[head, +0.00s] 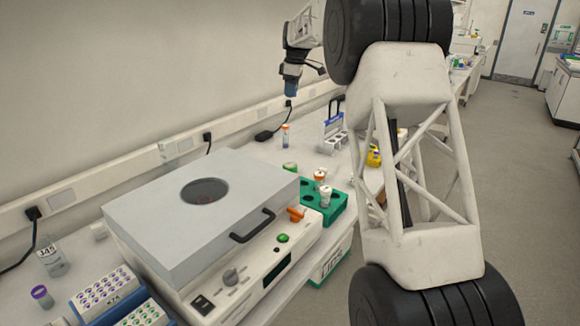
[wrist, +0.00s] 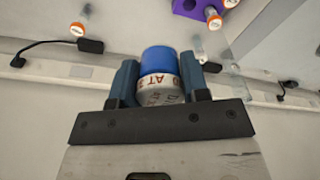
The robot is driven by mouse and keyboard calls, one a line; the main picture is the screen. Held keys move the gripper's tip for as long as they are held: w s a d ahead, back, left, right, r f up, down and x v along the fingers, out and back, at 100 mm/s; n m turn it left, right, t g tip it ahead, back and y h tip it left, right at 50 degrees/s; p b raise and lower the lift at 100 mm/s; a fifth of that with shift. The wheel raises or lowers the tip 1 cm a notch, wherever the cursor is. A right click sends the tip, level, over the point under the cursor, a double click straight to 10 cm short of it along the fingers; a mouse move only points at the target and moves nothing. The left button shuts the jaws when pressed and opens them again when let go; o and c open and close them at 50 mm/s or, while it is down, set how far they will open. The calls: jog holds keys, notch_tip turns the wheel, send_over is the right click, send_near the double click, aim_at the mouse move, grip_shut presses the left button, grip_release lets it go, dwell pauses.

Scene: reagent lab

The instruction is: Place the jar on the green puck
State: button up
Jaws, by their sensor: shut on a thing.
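My gripper (wrist: 158,78) is shut on a jar (wrist: 160,92) with a blue lid and a pale label with red letters, seen between the two dark blue fingers in the wrist view. In the head view my gripper (head: 291,84) hangs in the air at the top, above the back of the bench; the jar cannot be told apart from the blue fingers there. A small green round thing (head: 290,167), probably the green puck, lies on the bench behind the grey lidded machine, which partly hides it. It cannot be made out in the wrist view.
The grey machine (head: 150,215) fills the near bench. Beside it stands a green rack (head: 340,208) with white orange-capped tubes. An orange-capped vial (head: 285,137) stands at the back, left of a blue-handled rack (head: 332,128). A yellow item (head: 374,156) sits near my arm.

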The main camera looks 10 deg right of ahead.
send_over(289, 165)
notch_tip(289, 165, down, 18)
jog(key=shift+d, duration=0.2)
jog(key=shift+f, duration=2.45)
jog(key=shift+f, duration=2.45)
jog(key=shift+f, duration=0.1)
jog(key=o, duration=0.9)
